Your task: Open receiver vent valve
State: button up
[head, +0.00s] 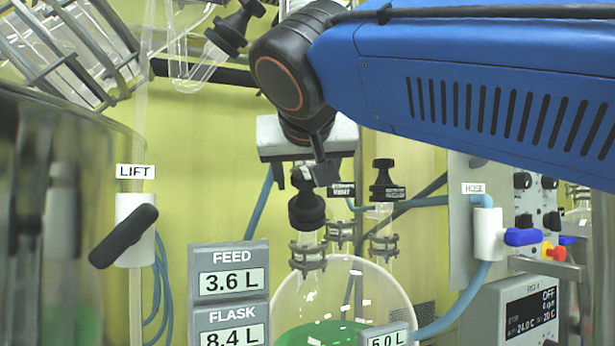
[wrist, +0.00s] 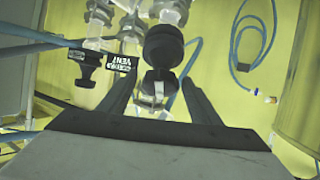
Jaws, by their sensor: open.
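The receiver is a round glass flask (head: 395,290) with green liquid, below my gripper in the head view. A black valve knob (head: 307,210) stands on its left neck. My gripper (head: 313,172) is open above this knob. In the wrist view, a black knob (wrist: 163,45) shows just beyond the open fingers (wrist: 158,82), roughly between them; contact cannot be told. A label ending in VENT (wrist: 122,63) is beside it and also shows, partly hidden, in the head view (head: 343,189). A second black knob (head: 388,180) stands to the right, with its own label.
A LIFT valve with a black lever (head: 125,237) is at left. A HOSE valve with a blue handle (head: 522,237) is at right, above a control box (head: 525,315). FEED and FLASK displays (head: 228,290) stand in front. Blue hoses (head: 450,310) run near the flask.

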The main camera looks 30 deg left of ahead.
jog(key=c, duration=1.1)
jog(key=shift+o, duration=0.2)
jog(key=shift+n, duration=0.3)
jog(key=n+g+y, duration=0.1)
jog(key=n, duration=0.2)
jog(key=shift+d+g+y, duration=0.1)
jog(key=shift+g+y, duration=0.2)
jog(key=shift+y, duration=0.1)
jog(key=n+g+y, duration=0.1)
jog(key=n+g, duration=0.1)
jog(key=n, duration=0.3)
jog(key=n+g, duration=0.2)
jog(key=n, duration=0.1)
jog(key=n+g, duration=0.2)
jog(key=n, duration=0.2)
jog(key=shift+g, duration=0.3)
